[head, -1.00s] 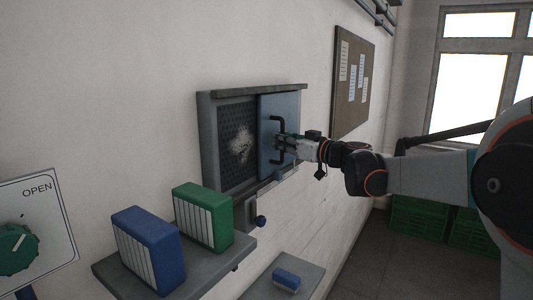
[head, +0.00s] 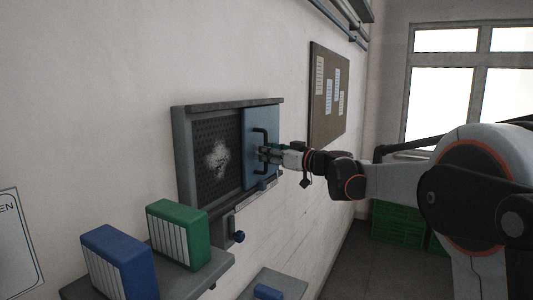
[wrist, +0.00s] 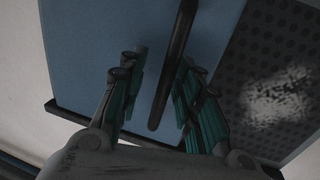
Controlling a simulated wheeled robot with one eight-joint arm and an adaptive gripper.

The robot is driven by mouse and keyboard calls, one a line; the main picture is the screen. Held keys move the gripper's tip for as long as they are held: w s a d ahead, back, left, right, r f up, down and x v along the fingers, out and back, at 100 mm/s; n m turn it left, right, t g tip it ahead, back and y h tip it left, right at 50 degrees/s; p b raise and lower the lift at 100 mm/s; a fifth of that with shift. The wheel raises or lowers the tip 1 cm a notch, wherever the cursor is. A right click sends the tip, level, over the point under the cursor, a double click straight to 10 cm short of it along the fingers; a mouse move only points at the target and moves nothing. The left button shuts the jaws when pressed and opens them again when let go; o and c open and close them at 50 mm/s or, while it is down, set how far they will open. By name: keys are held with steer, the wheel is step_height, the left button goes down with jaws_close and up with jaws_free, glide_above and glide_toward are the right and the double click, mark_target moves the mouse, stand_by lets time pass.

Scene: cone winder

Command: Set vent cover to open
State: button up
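The vent cover (head: 262,118) is a blue sliding panel with a black bar handle (head: 263,132). It sits at the right end of a grey wall frame (head: 184,165), and the dark perforated grille (head: 203,150) with a pale dusty patch is exposed to its left. My gripper (head: 263,154) is at the handle. In the wrist view the two fingers (wrist: 158,92) stand on either side of the handle bar (wrist: 176,60), with visible gaps, so it looks open around the bar. The blue panel (wrist: 85,55) and the grille (wrist: 285,50) also show there.
A shelf (head: 190,282) below holds a blue binder (head: 122,262) and a green binder (head: 182,235). A cut-off sign (head: 18,250) is at far left. Green crates (head: 397,222) stand on the floor at right.

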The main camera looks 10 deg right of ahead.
steer(key=shift+a, duration=0.15)
steer(key=v, duration=1.2)
steer(key=s+a+f+m+g+h+b, duration=0.1)
steer(key=s+a+f+m+g+b, duration=0.3)
steer(key=f+b, duration=0.65)
steer(key=s+a+f+h+b, duration=0.2)
steer(key=s+f+b, duration=0.5)
steer(key=f, duration=0.6)
steer(key=s+a+f+m+g+h+b, duration=0.15)
steer(key=s+a+f+b, duration=0.25)
steer(key=f+b, duration=0.7)
steer(key=s+d+f+m+h+b, duration=0.1)
steer(key=s+d+f+h, duration=0.2)
steer(key=s+f, duration=0.8)
steer(key=s+d+f+m+h+b, duration=0.1)
steer(key=s+d+f+h, duration=0.3)
steer(key=s+f, duration=0.7)
steer(key=shift+s+d+m+g+b, duration=0.35)
steer(key=shift+s+d+g+b, duration=0.1)
steer(key=shift+s+d+b, duration=0.3)
